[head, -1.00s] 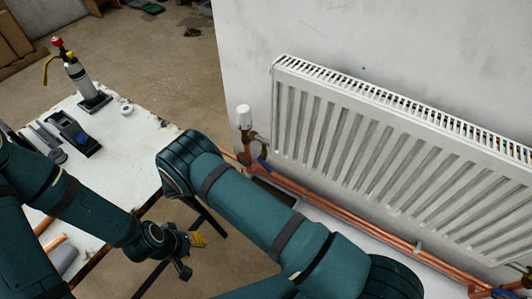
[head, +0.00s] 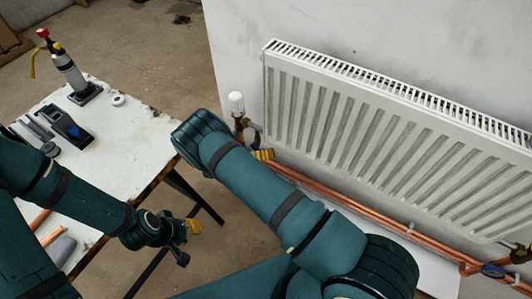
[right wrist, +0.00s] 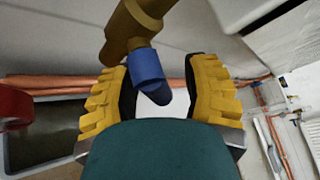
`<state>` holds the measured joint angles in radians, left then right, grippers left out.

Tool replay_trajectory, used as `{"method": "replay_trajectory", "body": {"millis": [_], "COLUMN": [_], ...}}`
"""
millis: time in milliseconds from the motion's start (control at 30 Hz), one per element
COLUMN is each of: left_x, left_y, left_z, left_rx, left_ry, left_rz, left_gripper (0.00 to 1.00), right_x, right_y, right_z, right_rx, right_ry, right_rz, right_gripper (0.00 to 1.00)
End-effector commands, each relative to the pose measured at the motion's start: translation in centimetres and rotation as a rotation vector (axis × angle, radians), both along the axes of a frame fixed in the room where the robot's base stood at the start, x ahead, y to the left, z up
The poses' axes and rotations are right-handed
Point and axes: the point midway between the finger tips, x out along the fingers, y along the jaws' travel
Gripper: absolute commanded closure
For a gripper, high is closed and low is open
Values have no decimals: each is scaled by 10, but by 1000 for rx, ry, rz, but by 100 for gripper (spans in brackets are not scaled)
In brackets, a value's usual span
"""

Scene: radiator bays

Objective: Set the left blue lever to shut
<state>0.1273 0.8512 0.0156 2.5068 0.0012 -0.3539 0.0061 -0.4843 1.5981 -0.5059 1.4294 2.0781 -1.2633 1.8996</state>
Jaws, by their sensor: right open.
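The left blue lever (right wrist: 148,68) hangs from a brass valve (right wrist: 131,24) in the right wrist view. It lies between the two yellow fingers of my right gripper (right wrist: 160,95), with a gap visible on both sides. The right gripper is open. In the head view this gripper (head: 263,155) shows as a yellow patch below the white-capped radiator valve (head: 236,104), and the left lever is hidden there. My left gripper (head: 188,227) is beside the table, partly seen; its jaws are unclear.
The white radiator (head: 370,130) hangs on the wall above copper pipes (head: 350,205). Another blue lever (head: 493,271) is at the lower right. A white worktable (head: 115,160) stands left, with a pump-like bottle (head: 70,72) and tools on it. In the wrist view, a red object (right wrist: 12,112) is at the left edge.

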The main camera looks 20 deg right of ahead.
Motion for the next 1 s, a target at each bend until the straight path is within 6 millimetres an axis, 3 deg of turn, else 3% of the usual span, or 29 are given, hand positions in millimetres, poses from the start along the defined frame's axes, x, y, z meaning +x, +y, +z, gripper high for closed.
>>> {"method": "replay_trajectory", "body": {"millis": [333,467,500,1000], "left_x": [0,0,0,0], "left_y": [0,0,0,0], "left_z": [0,0,0,-2], "left_rx": [0,0,0,0], "left_ry": [0,0,0,0], "left_rz": [0,0,0,0], "left_gripper": [64,64,64,64], "right_x": [0,0,0,0], "right_y": [-3,-3,-3,-1], "right_z": [-1,-1,-1,-2], "right_rx": [0,0,0,0], "right_ry": [0,0,0,5], "right_rz": [0,0,0,0], "right_gripper": [50,96,100,100]}}
